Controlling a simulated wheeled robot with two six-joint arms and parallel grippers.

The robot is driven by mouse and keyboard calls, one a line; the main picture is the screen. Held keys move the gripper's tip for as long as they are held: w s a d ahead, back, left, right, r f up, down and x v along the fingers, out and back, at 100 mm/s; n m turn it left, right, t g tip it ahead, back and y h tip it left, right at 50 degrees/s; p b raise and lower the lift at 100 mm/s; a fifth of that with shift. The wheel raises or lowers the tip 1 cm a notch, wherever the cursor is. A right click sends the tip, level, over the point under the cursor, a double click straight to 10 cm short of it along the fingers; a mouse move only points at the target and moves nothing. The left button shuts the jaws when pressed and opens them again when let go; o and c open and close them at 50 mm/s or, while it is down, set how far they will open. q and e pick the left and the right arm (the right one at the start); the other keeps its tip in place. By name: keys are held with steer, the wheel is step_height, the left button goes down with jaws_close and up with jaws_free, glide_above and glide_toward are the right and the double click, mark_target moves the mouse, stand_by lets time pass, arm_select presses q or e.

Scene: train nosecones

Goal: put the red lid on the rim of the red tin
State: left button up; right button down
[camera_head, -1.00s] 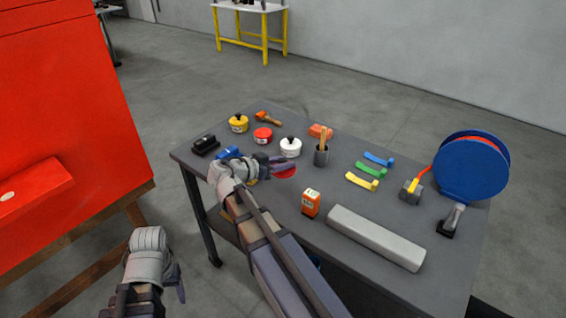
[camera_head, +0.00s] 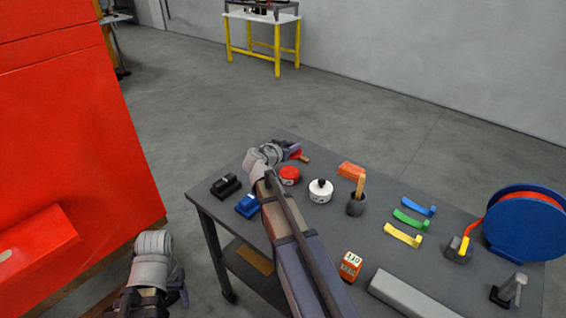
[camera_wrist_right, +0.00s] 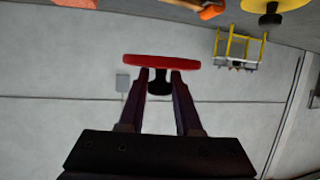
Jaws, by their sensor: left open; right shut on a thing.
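The red lid (camera_wrist_right: 150,62) shows in the right wrist view with its black knob between the fingers of my right gripper (camera_wrist_right: 161,80). In the head view my right gripper (camera_head: 292,150) holds the lid (camera_head: 296,154) over the far left part of the table, beyond the red tin. The red tin (camera_head: 289,177) stands on the table, apart from the lid. Its rim is too small to judge. My left gripper (camera_head: 181,292) is open and empty at the lower left, off the table.
A white lidded tin (camera_head: 321,192) stands right of the red tin, near a dark cup (camera_head: 356,205). A blue item (camera_head: 247,206) and a black item (camera_head: 225,185) lie left of my right arm. A yellow lidded tin (camera_wrist_right: 273,8) shows in the wrist view.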

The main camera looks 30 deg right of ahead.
mark_target(289, 172)
steer(key=shift+w+d+r, duration=0.1)
steer(key=shift+w+d, duration=0.05)
steer(key=shift+w, duration=0.5)
arm_select(q)
step_height(289, 172, down, 10)
steer(key=b, duration=1)
steer(key=shift+w, duration=0.4)
arm_select(e)
step_height(289, 172, down, 10)
steer(key=shift+r, duration=0.1)
steer(key=shift+f, duration=0.25)
steer(key=c, duration=0.6)
jaws_free()
arm_select(q)
steer(key=shift+f, duration=0.1)
arm_select(e)
steer(key=shift+r, duration=0.1)
